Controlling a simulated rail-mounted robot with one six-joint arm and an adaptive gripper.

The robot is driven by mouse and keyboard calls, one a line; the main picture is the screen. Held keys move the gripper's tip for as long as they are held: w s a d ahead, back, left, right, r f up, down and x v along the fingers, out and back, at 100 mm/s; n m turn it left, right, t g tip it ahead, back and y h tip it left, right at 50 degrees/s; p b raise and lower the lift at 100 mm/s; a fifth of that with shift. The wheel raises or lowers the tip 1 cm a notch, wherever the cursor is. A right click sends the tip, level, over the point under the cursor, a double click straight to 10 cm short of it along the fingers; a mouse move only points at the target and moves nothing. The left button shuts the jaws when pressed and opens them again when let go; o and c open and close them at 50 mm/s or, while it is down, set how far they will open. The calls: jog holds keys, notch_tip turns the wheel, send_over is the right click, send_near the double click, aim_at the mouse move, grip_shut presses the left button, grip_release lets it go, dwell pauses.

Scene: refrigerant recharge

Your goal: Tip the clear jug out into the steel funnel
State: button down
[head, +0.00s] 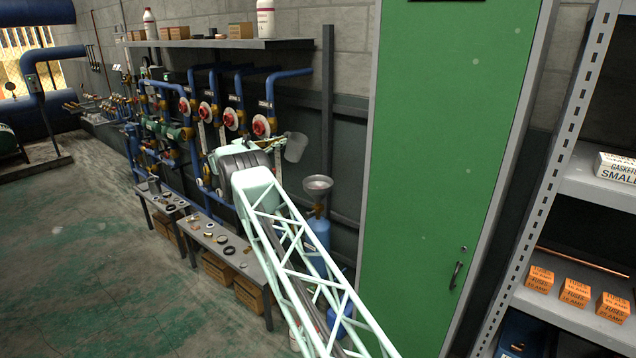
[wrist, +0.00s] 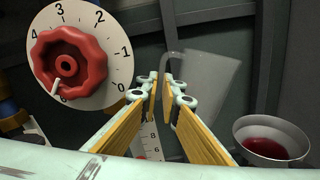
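The clear jug (head: 296,147) looks grey and see-through. It hangs in the air just past my gripper (head: 276,147), above and slightly left of the steel funnel (head: 318,184), and leans a little. In the wrist view the jug (wrist: 212,95) is beyond the fingertips, its handle side at my gripper (wrist: 161,88). The fingers close around the handle, though the contact is partly hidden. I see no liquid in the jug. The steel funnel (wrist: 240,128) is at lower right in the wrist view, apart from the jug, with red liquid inside.
A red valve knob (wrist: 66,62) on a numbered white dial is close on the left. Blue pipes (head: 290,73) and a shelf (head: 220,43) are behind. The funnel stands over a blue cylinder (head: 318,238). A green cabinet (head: 440,170) is at right; a low bench (head: 225,247) is below.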

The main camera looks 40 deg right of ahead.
jog(key=shift+w+a+r+n, duration=0.1)
jog(key=shift+w+r+n, duration=0.1)
jog(key=shift+w+n, duration=0.5)
jog(key=shift+w+a+r+n, duration=0.15)
jog(key=shift+w+n, duration=0.15)
jog(key=shift+n, duration=0.8)
jog(key=shift+w+n, duration=0.1)
jog(key=shift+n, duration=0.2)
jog(key=shift+f, duration=0.1)
dwell(0.5)
